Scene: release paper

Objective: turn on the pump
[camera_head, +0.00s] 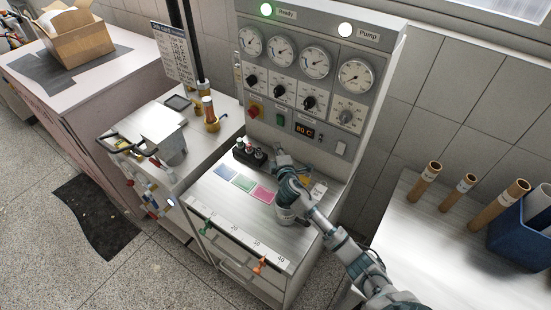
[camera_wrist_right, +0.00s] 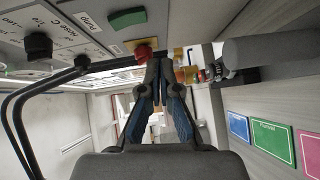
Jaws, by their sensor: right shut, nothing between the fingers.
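My right gripper (camera_head: 281,157) is shut and empty, in front of the lower panel. In the right wrist view its closed fingertips (camera_wrist_right: 153,60) appear just below the red knob (camera_wrist_right: 145,42); contact is unclear. My left gripper is out of view.
Under the gripper is a worktop with blue, green and pink cards (camera_head: 262,194). Black-based bottles (camera_head: 249,153) stand at its back left. Brown tubes (camera_head: 459,192) and a blue bin (camera_head: 524,236) stand on the right table. Gauges and black knobs fill the upper panel.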

